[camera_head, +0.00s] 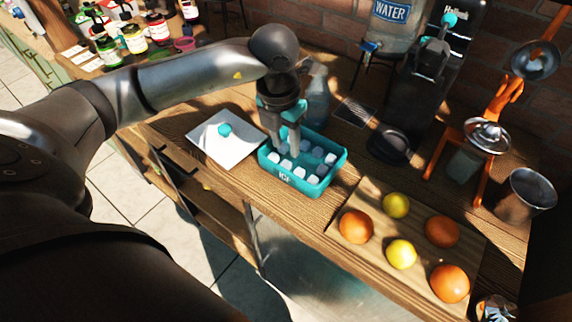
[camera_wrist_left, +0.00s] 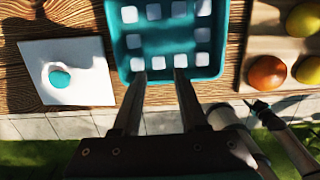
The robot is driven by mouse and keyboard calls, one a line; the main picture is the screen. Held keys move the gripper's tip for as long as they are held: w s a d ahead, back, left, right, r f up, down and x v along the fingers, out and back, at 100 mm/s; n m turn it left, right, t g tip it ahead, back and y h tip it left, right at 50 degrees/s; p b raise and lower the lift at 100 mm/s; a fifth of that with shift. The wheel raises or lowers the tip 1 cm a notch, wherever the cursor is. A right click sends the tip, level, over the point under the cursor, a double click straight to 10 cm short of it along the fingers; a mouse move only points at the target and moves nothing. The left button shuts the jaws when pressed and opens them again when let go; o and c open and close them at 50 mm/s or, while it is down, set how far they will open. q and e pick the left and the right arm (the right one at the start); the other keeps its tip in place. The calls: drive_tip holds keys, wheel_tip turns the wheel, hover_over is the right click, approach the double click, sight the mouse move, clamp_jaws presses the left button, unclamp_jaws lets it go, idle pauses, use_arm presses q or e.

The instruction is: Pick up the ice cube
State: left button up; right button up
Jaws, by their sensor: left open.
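Several whitish ice cubes sit in a teal tray (camera_head: 327,178) marked with lettering on its front wall. The wrist view shows the tray (camera_wrist_left: 127,57) from above, with ice cubes (camera_wrist_left: 158,67) in rows along its walls. My left gripper (camera_head: 285,152) points down over the tray's left part, fingers apart and nothing between them. In the wrist view the open fingers (camera_wrist_left: 160,76) reach the tray's near edge, close to the near row of cubes. I cannot tell whether the fingertips touch a cube. My right gripper is not in view.
A white square board (camera_head: 210,147) with a teal round piece (camera_head: 225,129) lies left of the tray. A wooden board (camera_head: 375,203) with oranges and lemons is at right. A black machine (camera_head: 412,100), an orange press (camera_head: 484,135) and a metal cup (camera_head: 524,193) stand behind.

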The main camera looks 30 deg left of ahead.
sight(286, 163)
use_arm(q)
wheel_tip(286, 163, down, 6)
drive_tip(key=shift+a+r, duration=0.1)
drive_tip(key=shift+r, duration=0.1)
drive_tip(key=shift+w+f, duration=0.2)
drive_tip(key=shift+f, duration=0.15)
clamp_jaws()
